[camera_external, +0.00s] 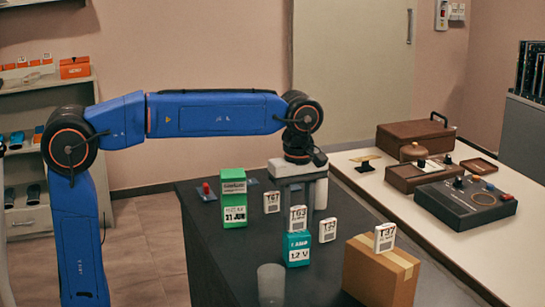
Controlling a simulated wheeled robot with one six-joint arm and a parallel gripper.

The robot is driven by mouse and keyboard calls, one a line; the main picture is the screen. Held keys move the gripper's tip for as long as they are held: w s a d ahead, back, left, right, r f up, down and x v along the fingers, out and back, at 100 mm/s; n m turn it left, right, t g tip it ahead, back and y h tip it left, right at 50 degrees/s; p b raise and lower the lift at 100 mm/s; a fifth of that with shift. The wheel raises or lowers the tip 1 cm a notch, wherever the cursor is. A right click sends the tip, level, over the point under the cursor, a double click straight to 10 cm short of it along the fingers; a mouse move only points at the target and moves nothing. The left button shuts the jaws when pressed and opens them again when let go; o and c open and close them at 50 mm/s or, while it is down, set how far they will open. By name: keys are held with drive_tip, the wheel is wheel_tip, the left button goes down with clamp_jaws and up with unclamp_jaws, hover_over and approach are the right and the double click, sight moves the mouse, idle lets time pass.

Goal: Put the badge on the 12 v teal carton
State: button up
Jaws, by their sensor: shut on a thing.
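The teal carton (298,253) stands on the dark table, and its label seems to read 1.2 V. A white badge marked T63 (298,219) is upright at the carton's top edge; I cannot tell whether it rests on it. My gripper (300,204) points down just above the carton, shut on what looks like this badge. The grip itself is hard to make out. Other white badges are T67 (271,202) at the left, T33 (327,230) at the right, and T37 (385,238) on a brown cardboard box (366,277).
A green carton (234,213) stands left on the dark table (225,265). A translucent cup (271,285) is in front of the teal carton. A red-buttoned item (206,191) is at the back left. A white bench (448,237) holds brown boxes and a dark control box (466,204).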

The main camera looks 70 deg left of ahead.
sight(297, 207)
drive_tip(key=shift+f, duration=0.1)
drive_tip(key=o, duration=1)
wheel_tip(297, 207, up, 12)
drive_tip(key=shift+r, duration=0.15)
drive_tip(key=s+a+f+m+t, duration=0.1)
drive_tip(key=s+f+m, duration=0.5)
drive_tip(key=s+f, duration=0.3)
drive_tip(key=s+a+f+m+t, duration=0.1)
drive_tip(key=s+f+m+t, duration=0.1)
drive_tip(key=s+f+m, duration=0.4)
drive_tip(key=s+a+f+m+t, duration=0.1)
drive_tip(key=s+f+m, duration=0.5)
drive_tip(key=s+f, duration=0.7)
drive_tip(key=shift+s+a+f+t, duration=0.2)
drive_tip(key=shift+s+a, duration=0.1)
drive_tip(key=shift+s, duration=0.15)
drive_tip(key=shift+s+a+f+t, duration=0.15)
drive_tip(key=shift+s+a+t, duration=0.1)
drive_tip(key=shift+s, duration=0.2)
